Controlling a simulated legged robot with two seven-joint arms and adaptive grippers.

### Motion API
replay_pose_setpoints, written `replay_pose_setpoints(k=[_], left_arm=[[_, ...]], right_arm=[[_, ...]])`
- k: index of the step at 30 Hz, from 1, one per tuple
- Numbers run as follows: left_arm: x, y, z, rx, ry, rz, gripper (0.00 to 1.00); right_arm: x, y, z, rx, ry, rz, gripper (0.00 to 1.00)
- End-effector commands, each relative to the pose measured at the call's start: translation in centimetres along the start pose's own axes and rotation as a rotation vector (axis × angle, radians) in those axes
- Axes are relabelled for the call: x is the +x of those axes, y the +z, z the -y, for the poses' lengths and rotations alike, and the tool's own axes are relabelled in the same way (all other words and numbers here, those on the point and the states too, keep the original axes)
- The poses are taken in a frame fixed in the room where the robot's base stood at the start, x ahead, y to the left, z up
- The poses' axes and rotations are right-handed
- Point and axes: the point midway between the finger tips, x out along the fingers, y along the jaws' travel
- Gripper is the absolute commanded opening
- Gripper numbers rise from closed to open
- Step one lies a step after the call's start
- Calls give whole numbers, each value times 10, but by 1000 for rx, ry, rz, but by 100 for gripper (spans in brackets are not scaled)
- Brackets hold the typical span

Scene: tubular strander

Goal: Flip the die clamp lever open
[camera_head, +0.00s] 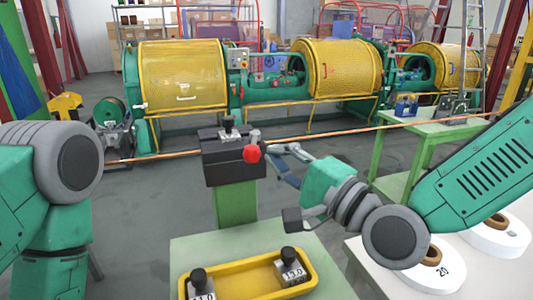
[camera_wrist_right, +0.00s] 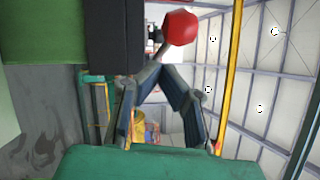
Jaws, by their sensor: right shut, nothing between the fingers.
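The die clamp is a dark block (camera_head: 222,166) on a green pedestal (camera_head: 236,205) in the middle of the head view. The lever's red ball knob (camera_head: 252,153) sticks out at the block's right side; the knob also shows in the wrist view (camera_wrist_right: 181,27) at the top. My right gripper (camera_head: 285,150) is just right of the knob. Its fingers (camera_wrist_right: 160,66) are shut and empty, with the tips just short of the knob in the wrist view; I cannot tell whether they touch it. My left arm shows at the left, its gripper out of frame.
A copper-coloured wire (camera_head: 150,157) runs across at block height. In front, a yellow tray (camera_head: 238,290) holds black-knobbed dies on a green table (camera_head: 205,250). The strander's yellow drums (camera_head: 183,75) are behind.

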Motion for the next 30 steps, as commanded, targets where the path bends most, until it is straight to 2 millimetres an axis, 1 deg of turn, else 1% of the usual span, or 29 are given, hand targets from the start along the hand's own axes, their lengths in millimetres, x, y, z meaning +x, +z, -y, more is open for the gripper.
replay_pose_setpoints(k=[3, 6, 17, 24, 30], left_arm=[[0, 0, 0, 0, 0, 0, 40], [-1, 0, 0, 0, 0, 0, 40], [-1, 0, 0, 1, 0, 1, 40], [-1, 0, 0, 0, 0, 1, 40], [-1, 0, 0, 0, 0, 1, 40]], right_arm=[[9, 9, 0, -1, 1, 1, 0], [12, 12, 0, 1, 0, -1, 0], [14, 14, 0, 0, 0, -2, 0], [25, 27, -3, 4, 0, -1, 0], [26, 31, -3, -1, 1, 3, 0]])
